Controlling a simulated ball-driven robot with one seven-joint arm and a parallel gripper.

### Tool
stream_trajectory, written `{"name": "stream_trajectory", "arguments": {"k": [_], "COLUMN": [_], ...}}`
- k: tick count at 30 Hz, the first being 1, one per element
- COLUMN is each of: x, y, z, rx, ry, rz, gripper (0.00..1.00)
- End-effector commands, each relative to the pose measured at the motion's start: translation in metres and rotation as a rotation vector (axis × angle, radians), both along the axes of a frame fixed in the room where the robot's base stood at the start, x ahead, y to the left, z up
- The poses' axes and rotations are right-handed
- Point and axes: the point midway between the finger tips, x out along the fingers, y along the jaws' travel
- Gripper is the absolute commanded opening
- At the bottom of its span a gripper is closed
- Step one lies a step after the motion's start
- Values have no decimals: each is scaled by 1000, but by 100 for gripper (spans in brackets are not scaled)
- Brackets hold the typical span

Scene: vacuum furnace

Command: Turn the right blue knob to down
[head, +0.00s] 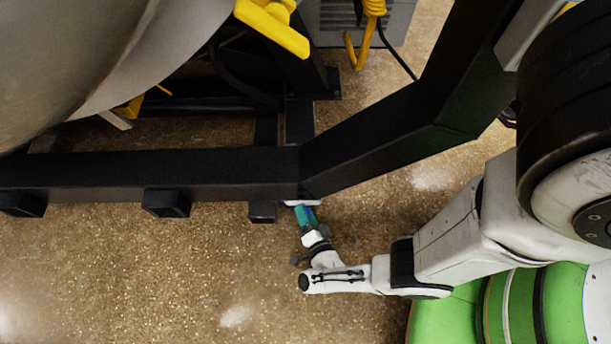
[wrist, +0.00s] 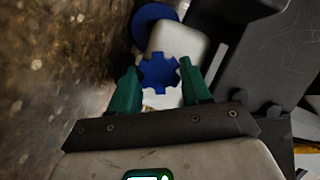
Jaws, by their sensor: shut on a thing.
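A blue, gear-edged knob (wrist: 158,74) sits at the centre of the wrist view, in front of a pale rounded block (wrist: 180,40). My gripper (wrist: 158,66) has its two green fingers on either side of this knob, shut on it. A second blue knob (wrist: 153,18) shows farther up, on the far side of the block. In the head view my gripper (head: 305,214) reaches the front edge of the black frame; the held knob cannot be made out clearly there. I cannot tell which way the knob points.
The black frame beam (head: 230,168) runs across the head view just beyond my gripper, with short stub feet (head: 166,203) along it. A large metal furnace drum (head: 80,60) fills the upper left. A yellow handle (head: 272,27) is above. The speckled floor in front is clear.

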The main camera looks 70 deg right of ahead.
Motion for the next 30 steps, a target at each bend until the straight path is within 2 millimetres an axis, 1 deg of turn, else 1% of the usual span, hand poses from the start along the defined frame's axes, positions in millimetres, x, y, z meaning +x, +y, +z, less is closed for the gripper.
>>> {"name": "stream_trajectory", "arguments": {"k": [9, 22, 23, 30], "x": [-1, -1, -1, -1], "y": [0, 0, 0, 0], "z": [-1, -1, -1, -1], "rx": [31, 33, 33, 33], "ry": [-73, -79, -80, -80], "rz": [1, -1, -2, -1], "gripper": [17, 17, 49, 72]}}
